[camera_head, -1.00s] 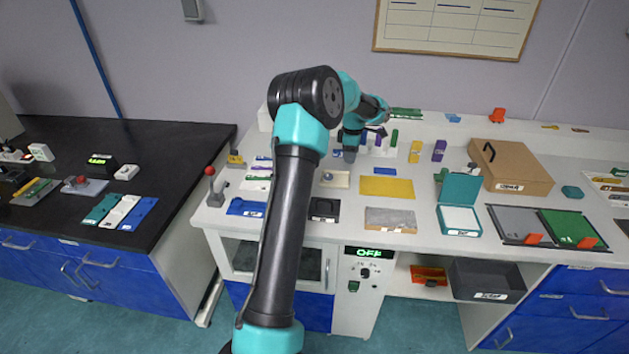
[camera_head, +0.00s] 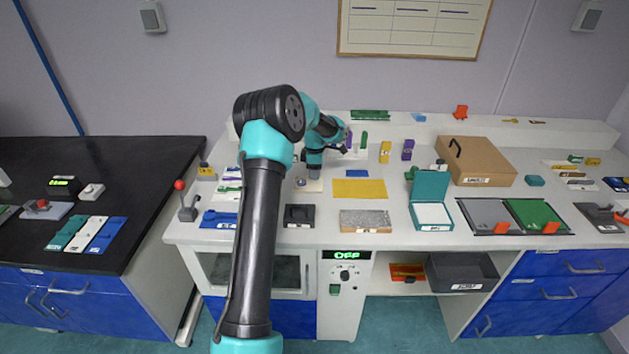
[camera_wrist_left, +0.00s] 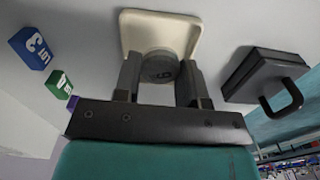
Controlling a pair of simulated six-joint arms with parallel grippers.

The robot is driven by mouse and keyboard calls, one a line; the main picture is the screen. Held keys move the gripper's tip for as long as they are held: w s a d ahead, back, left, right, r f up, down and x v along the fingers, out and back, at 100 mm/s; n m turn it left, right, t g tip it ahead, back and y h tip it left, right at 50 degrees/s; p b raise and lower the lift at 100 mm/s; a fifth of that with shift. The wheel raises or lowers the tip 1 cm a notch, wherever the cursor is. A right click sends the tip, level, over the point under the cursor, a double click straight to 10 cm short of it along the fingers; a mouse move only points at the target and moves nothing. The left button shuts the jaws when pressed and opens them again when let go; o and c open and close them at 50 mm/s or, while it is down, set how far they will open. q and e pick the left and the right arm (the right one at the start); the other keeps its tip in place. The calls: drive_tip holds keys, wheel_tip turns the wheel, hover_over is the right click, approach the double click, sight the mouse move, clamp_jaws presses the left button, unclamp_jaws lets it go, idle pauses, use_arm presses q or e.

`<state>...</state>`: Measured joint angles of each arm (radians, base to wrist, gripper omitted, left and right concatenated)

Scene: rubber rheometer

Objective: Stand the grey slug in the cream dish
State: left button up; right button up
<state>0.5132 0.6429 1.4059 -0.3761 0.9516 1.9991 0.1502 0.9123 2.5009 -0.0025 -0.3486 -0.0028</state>
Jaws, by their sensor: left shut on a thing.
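The grey slug (camera_wrist_left: 159,67) is a short round cylinder with dark marks on its end face, in the left wrist view. My left gripper (camera_wrist_left: 159,80) is shut on it, one dark finger on each side. The cream dish (camera_wrist_left: 150,22) is a shallow rounded square tray just beyond the slug, which overlaps it in that view. I cannot tell whether the slug touches the dish. In the head view my left gripper (camera_head: 314,172) is over the back part of the cream dish (camera_head: 315,187). The slug is not clear there. My right gripper is not in view.
A black handled block (camera_head: 299,215) stands in front of the dish. A yellow mat (camera_head: 359,189) lies to its right, with a grey speckled slab (camera_head: 365,221) in front. A red-knobbed lever (camera_head: 187,205) stands at the left edge. Small coloured blocks stand behind.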

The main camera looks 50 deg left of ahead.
sight(315, 185)
use_arm(q)
drive_tip(key=shift+f, duration=0.15)
drive_tip(key=shift+f, duration=1.8)
drive_tip(key=shift+f, duration=0.15)
drive_tip(key=o, duration=0.6)
wheel_tip(315, 185, up, 12)
drive_tip(key=shift+r, duration=0.15)
